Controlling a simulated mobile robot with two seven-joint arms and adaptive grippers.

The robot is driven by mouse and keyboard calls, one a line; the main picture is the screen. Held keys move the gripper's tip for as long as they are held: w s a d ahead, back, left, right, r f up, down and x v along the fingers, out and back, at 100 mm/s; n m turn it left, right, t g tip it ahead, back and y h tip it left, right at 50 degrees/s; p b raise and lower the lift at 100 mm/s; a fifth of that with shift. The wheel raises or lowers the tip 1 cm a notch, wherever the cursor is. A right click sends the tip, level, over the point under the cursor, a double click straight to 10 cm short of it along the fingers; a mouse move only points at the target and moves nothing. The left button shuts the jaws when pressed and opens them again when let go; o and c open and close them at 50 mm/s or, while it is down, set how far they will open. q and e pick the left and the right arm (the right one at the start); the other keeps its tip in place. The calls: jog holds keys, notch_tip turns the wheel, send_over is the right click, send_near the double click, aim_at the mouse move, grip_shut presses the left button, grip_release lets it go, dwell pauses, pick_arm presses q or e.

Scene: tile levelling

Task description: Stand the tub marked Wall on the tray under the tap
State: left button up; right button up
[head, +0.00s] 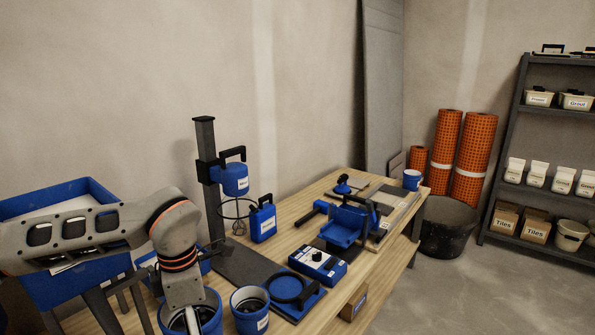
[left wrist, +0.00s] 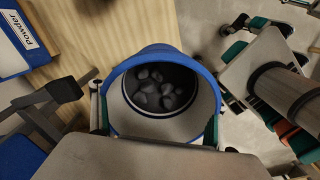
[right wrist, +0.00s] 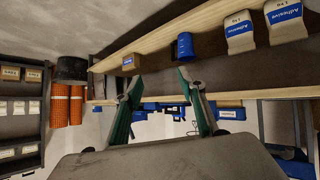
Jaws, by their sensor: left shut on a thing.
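My left gripper (left wrist: 155,116) has its two fingers on opposite sides of a blue-rimmed tub (left wrist: 155,54) with dark grey lumps inside. In the head view this tub (head: 206,318) is at the bottom edge, below my left wrist, its label hidden. A second blue tub (head: 250,312) stands just right of it; I cannot read its label. A blue tray-like holder (head: 343,229) with a black upright stands farther along the bench; I cannot tell whether it is the tray under the tap. My right gripper (right wrist: 160,103) is open and empty, shown only in its wrist view.
A mixer stand (head: 206,170) with a whisk rises behind the tubs. A blue crate (head: 60,200) is at left.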

aim_at(177, 334)
pick_arm(q)
jog(key=m, duration=0.2)
jog(key=s+m, duration=0.1)
jog(key=m, duration=0.1)
jog(key=a+r+m+p, duration=0.1)
jog(key=m, duration=0.1)
jog(key=shift+s+a+r, duration=0.1)
jog(key=shift+s, duration=0.2)
jog(key=m, duration=0.3)
jog(key=s+a+m, duration=0.1)
jog(key=shift+r+m, duration=0.3)
jog(key=shift+m, duration=0.1)
jog(key=m, duration=0.2)
jog(key=s+m+p, duration=0.1)
jog(key=shift+a+r, duration=0.2)
jog(key=shift+a, duration=0.1)
jog(key=shift+s+a+r+m+p, duration=0.2)
jog(key=shift+s+a+m, duration=0.15)
jog(key=shift+m, duration=1.2)
jog(key=shift+s+a+r+m+p, duration=0.2)
jog(key=shift+s+m, duration=0.2)
jog(key=shift+m, duration=1.2)
jog(key=shift+s+a+r+m+p, duration=0.1)
jog(key=shift+s+a+m+p, duration=0.2)
jog(key=shift+m, duration=1.25)
